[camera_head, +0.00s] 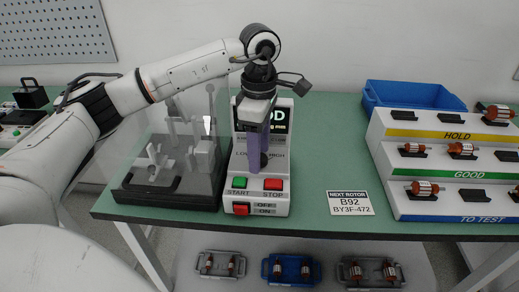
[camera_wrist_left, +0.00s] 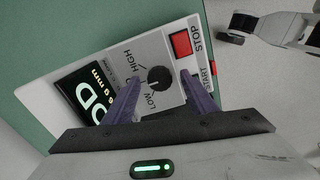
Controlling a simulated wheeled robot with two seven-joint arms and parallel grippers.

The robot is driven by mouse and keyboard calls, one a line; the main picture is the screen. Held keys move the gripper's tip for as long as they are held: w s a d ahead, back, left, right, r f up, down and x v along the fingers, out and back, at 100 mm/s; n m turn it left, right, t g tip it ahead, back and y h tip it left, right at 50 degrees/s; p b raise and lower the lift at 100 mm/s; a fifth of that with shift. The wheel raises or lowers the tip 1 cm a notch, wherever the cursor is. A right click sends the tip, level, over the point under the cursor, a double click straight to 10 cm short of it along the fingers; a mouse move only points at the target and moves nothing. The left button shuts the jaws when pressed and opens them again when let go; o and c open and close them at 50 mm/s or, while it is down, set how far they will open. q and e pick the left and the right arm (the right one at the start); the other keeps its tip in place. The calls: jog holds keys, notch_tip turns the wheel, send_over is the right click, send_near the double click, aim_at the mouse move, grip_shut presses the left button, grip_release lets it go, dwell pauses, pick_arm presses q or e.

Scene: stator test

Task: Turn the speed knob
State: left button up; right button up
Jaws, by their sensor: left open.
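The speed knob (camera_wrist_left: 158,78) is a round black dial with a pale pointer line, between the LOW and HIGH labels on a light grey control box (camera_head: 281,205). My left gripper (camera_head: 257,160) points down at the front panel of the box, and its purple fingers hide part of the panel in the head view. In the left wrist view the gripper (camera_wrist_left: 161,76) is open, with one finger on each side of the knob and a gap to it on both sides. Whether the fingertips reach the panel is unclear. My right gripper is not in view.
The box has a green START button (camera_head: 239,183), a red STOP button (camera_head: 273,184) and a red OFF/ON switch (camera_head: 241,209). A clear-covered fixture (camera_head: 165,195) stands close on the left. A sorting rack (camera_head: 440,174) and blue bin (camera_head: 372,98) stand right. Table between is mostly clear.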

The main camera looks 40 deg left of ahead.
pick_arm(q)
jog(key=shift+f, duration=0.1)
jog(key=c, duration=1.1)
jog(key=shift+o, duration=0.2)
jog(key=shift+n, duration=0.3)
jog(key=n, duration=0.5)
jog(key=shift+p, duration=0.35)
jog(key=n, duration=0.4)
jog(key=shift+w, duration=0.1)
jog(key=shift+n, duration=0.3)
jog(key=o, duration=1.1)
jog(key=shift+c, duration=0.2)
